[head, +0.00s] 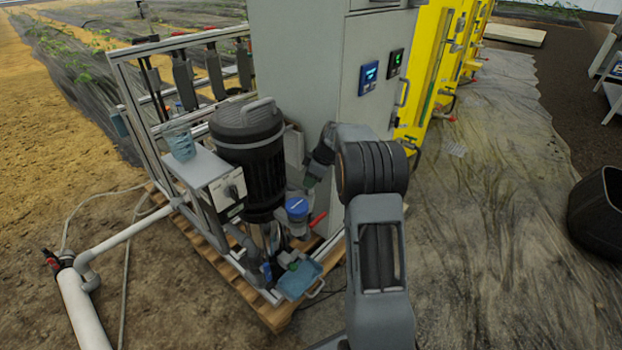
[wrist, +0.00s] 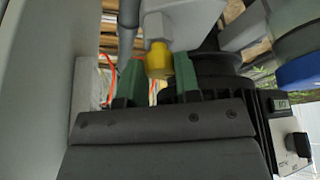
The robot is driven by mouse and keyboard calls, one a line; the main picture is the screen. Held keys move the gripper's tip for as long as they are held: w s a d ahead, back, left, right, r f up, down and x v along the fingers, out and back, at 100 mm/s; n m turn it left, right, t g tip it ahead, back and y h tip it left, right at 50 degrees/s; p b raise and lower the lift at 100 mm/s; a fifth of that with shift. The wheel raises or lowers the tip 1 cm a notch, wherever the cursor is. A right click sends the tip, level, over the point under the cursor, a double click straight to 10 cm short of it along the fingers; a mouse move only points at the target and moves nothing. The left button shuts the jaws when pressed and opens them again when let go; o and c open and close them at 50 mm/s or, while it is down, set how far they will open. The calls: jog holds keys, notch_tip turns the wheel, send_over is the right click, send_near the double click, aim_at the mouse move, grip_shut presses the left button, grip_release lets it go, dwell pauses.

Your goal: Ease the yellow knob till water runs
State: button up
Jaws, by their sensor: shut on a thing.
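The yellow knob (wrist: 158,60) shows in the wrist view, under a pale grey fitting (wrist: 180,18). My gripper (wrist: 158,82), with its green fingertips on either side of the knob, is shut on it. In the head view my gripper (head: 311,181) reaches in low between the black pump and the grey cabinet, and the knob is hidden there. I see no running water in either view.
The black pump (head: 250,150) stands left of my gripper, with the grey cabinet (head: 290,60) behind. A blue-capped filter (head: 297,207), a red lever (head: 318,219) and a pale blue tray (head: 298,281) are below. A clear beaker (head: 180,142) stands on the control box.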

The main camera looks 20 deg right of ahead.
dwell(0.4)
jog(key=o, duration=0.9)
jog(key=p+v, duration=0.4)
jog(key=v, duration=0.9)
jog(key=shift+s+d+r+p, duration=0.1)
jog(key=shift+d+r+p, duration=0.1)
jog(key=shift+r+p, duration=0.1)
jog(key=shift+r, duration=0.1)
